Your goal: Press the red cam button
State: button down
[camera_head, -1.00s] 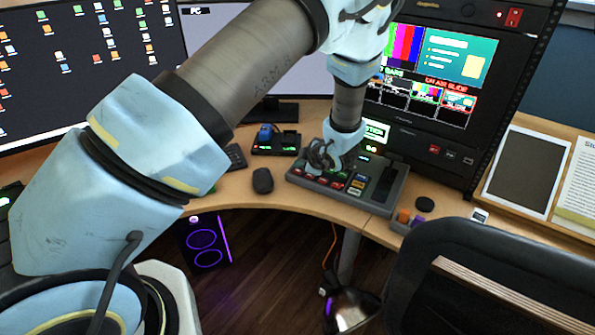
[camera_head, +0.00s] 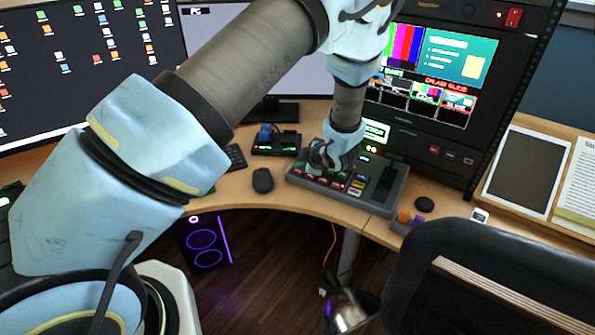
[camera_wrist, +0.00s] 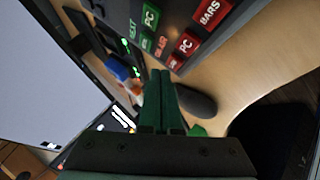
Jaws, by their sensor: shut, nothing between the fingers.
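The grey switcher panel (camera_head: 383,207) lies on the desk below the rack screen, with red, green and yellow buttons. In the wrist view its red row shows a BARS button (camera_wrist: 211,11), a PC button (camera_wrist: 187,44) and a smaller, partly seen red button (camera_wrist: 174,63) whose label I cannot read. Green buttons, one marked PC (camera_wrist: 151,16), sit beside them. My gripper (camera_head: 319,163) is over the left part of the panel, fingers together and empty. In the wrist view its fingertips (camera_wrist: 161,74) overlap the panel edge close to the small red button; contact cannot be told.
A black mouse (camera_head: 263,180) and a dock with a blue item (camera_head: 266,134) are left of the panel. The rack with screens (camera_head: 425,75) stands behind it. A black puck (camera_head: 424,204) and small orange and purple items (camera_head: 405,216) lie to the right. A chair (camera_head: 480,265) is in front.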

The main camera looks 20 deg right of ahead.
jog(key=shift+f, duration=0.1)
dwell(0.4)
jog(key=shift+f, duration=0.45)
dwell(0.4)
jog(key=shift+r+p, duration=0.55)
jog(key=shift+p, duration=0.15)
notch_tip(320, 180, up, 6)
jog(key=p, duration=0.6)
jog(key=shift+s+a, duration=0.25)
jog(key=shift+a, duration=0.05)
